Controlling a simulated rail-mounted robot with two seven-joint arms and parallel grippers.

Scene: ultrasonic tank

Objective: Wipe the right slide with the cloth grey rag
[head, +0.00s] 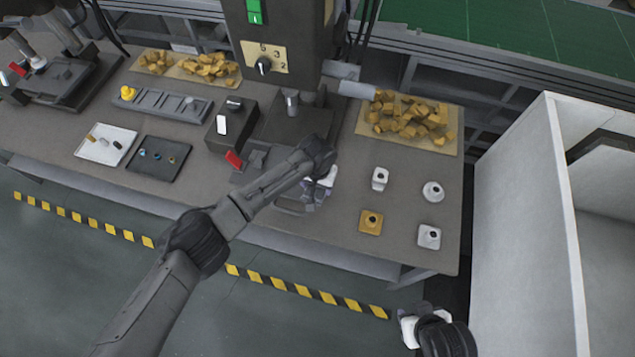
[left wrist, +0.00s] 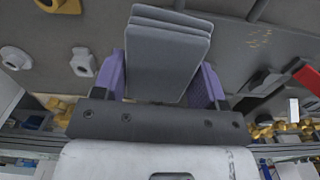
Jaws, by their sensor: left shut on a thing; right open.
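My left gripper (head: 316,188) is over the front part of the bench, in front of the machine column. In the left wrist view its purple fingers (left wrist: 207,84) are shut on the folded grey rag (left wrist: 168,50), which shows as stacked grey layers. In the head view the rag is hard to make out beneath the wrist. A dark machine slide with a red handle (head: 234,160) lies beside my left forearm, which partly hides it; I cannot tell whether the rag touches it. My right gripper (head: 412,326) is open and low, in front of the bench; its fingertips are barely visible.
Several small blocks with knobs, such as the yellow one (head: 370,222), stand on the right of the bench. A tray of brass-coloured pieces (head: 409,119) lies behind them. A white partition (head: 522,230) stands at the right. Two small trays (head: 159,158) lie at left.

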